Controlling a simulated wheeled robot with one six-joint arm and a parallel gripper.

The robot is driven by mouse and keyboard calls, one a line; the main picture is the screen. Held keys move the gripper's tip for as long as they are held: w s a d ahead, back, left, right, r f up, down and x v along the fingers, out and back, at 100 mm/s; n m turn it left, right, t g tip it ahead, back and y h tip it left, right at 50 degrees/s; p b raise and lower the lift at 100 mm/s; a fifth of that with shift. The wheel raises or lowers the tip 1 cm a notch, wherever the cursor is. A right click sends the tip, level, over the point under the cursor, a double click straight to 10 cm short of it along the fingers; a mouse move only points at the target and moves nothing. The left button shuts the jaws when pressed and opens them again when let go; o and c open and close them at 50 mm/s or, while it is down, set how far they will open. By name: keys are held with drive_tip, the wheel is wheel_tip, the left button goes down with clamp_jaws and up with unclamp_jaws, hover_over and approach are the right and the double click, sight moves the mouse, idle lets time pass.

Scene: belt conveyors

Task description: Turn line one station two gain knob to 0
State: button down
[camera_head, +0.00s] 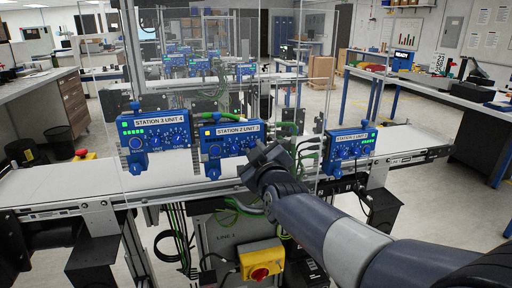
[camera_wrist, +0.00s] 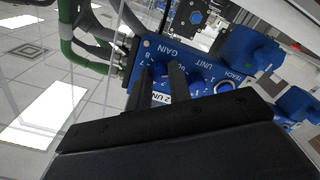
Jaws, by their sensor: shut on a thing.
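The blue station 2 control box (camera_head: 222,141) hangs in the middle of the near conveyor, with a white label and a row of knobs. My gripper (camera_head: 253,163) reaches its right end and hides the gain knob there. In the wrist view the box face (camera_wrist: 200,72) shows rotated, with GAIN, UNIT and TEACH lettering. My gripper's two dark fingers (camera_wrist: 170,82) are shut on the gain knob (camera_wrist: 163,68), below the GAIN word. The fingers cover most of the knob, and I cannot read its pointer setting.
The station 3 box (camera_head: 155,135) is to the left and the station 1 box (camera_head: 350,148) to the right. Clear panels stand around the boxes. Green and black cables (camera_wrist: 68,35) run beside the box. A yellow box with a red button (camera_head: 261,262) sits below the belt.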

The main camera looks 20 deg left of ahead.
drive_tip(key=shift+n, duration=0.3)
drive_tip(key=c, duration=1.3)
unclamp_jaws()
drive_tip(key=v, duration=1)
drive_tip(key=shift+s+d+b, duration=0.3)
drive_tip(key=x, duration=1.1)
drive_tip(key=shift+p, duration=0.4)
